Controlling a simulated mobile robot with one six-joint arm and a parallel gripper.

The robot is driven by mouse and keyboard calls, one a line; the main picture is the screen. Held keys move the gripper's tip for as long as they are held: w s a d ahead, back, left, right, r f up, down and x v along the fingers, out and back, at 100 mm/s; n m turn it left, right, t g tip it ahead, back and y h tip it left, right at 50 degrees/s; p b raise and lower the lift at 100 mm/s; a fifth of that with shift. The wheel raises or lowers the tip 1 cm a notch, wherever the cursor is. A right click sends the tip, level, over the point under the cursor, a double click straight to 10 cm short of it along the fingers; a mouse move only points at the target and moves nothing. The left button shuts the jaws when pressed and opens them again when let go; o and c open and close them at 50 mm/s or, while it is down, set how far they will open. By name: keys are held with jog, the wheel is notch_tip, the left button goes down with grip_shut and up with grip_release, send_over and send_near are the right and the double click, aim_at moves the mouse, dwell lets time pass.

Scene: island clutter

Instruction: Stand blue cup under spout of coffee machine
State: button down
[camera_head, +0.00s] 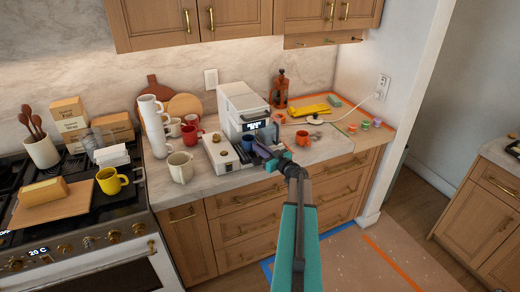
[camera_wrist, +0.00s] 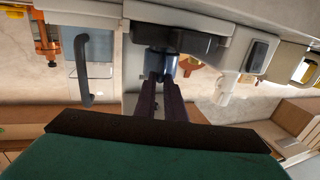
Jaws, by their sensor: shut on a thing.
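The white coffee machine (camera_head: 240,103) stands on the counter against the back wall, with its display facing me. The blue cup (camera_head: 248,142) is at the front of the machine, below the display. My gripper (camera_head: 262,153) reaches in from the right front and is shut on the cup. In the wrist view, the dark fingers (camera_wrist: 161,84) meet the blue cup (camera_wrist: 163,64), which sits close to a dark block on the coffee machine (camera_wrist: 178,40). The fingers and machine hide part of the cup. I cannot tell whether its base rests on the machine.
A white box with a round knob (camera_head: 220,153) stands left of the cup. An orange-red cup (camera_head: 302,138) stands to the right. Stacked white cups (camera_head: 155,125), red mugs and a cream jug (camera_head: 180,167) crowd the left. A cable runs along the right counter.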

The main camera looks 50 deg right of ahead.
jog(key=shift+f, duration=0.1)
jog(key=c, duration=1.7)
grip_release()
jog(key=shift+c, duration=0.2)
jog(key=shift+s, duration=0.15)
jog(key=s+a+b, duration=0.1)
jog(key=s+b, duration=0.4)
jog(key=s, duration=0.8)
jog(key=shift+s+a, duration=0.25)
jog(key=shift+a, duration=0.15)
